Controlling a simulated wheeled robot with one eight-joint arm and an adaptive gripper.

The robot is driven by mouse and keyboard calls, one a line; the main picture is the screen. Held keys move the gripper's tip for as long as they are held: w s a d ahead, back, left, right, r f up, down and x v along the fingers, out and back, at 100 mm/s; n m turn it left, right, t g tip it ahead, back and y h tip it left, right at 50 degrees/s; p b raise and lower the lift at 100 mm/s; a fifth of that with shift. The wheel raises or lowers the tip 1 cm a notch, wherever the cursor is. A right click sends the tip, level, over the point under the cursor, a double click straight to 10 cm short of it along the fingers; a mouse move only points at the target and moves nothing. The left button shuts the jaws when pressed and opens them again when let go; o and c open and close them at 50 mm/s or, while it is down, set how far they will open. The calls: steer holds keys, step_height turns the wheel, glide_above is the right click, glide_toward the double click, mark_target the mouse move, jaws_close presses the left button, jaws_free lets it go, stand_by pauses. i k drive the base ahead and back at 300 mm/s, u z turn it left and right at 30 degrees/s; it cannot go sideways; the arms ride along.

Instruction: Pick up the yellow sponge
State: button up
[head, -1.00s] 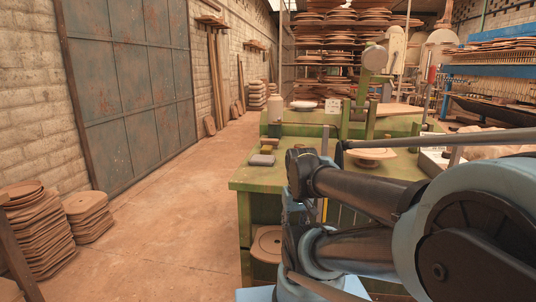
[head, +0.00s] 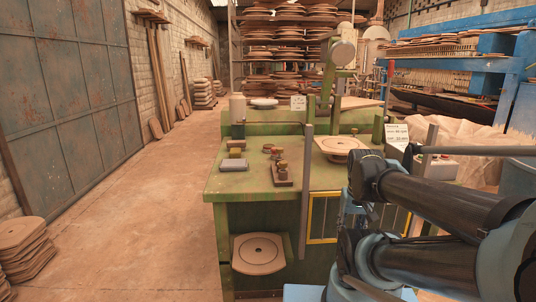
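On the left front of the green workbench (head: 225,183) lie several small blocks in a row. A small dull yellowish block (head: 235,153) may be the yellow sponge, but it is too small to be sure. A grey block (head: 234,165) lies in front of it and a brownish one (head: 236,144) behind it. My folded dark and blue arm fills the lower right, to the right of these blocks and apart from them. I cannot make out my gripper's fingers.
A wooden piece with knobs (head: 281,170) and a round plate on a stand (head: 341,146) are on the bench. A grey upright post (head: 306,190) rises at its front edge. A round-holed plate (head: 258,253) sits below. The floor on the left (head: 130,225) is clear.

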mark_target(234, 152)
steer(key=z, duration=0.2)
steer(key=k, duration=0.9)
steer(key=u, duration=0.85)
steer(key=i, duration=0.9)
